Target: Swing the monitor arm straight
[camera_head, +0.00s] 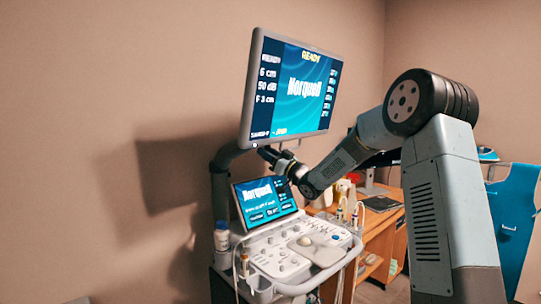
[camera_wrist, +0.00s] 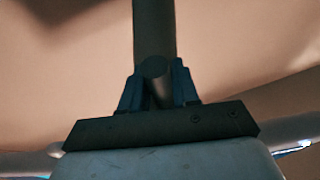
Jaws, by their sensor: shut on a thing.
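The monitor (camera_head: 290,88) is lit with a blue screen and is turned at an angle to the right. Its grey monitor arm (camera_head: 220,162) curves up behind its lower left corner from the ultrasound cart. My gripper (camera_head: 268,153) is at the monitor's lower edge, left of its middle. In the wrist view, the blue fingers of my gripper (camera_wrist: 156,88) stand either side of a dark bar with a round end (camera_wrist: 154,67) and are shut on it. Whether the bar joins the monitor or its arm is hidden.
The cart's control panel (camera_head: 300,250) and small touchscreen (camera_head: 266,200) lie below my gripper. A wooden desk (camera_head: 380,222) is behind, and a blue apron (camera_head: 514,225) hangs at right. The wall at left is bare.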

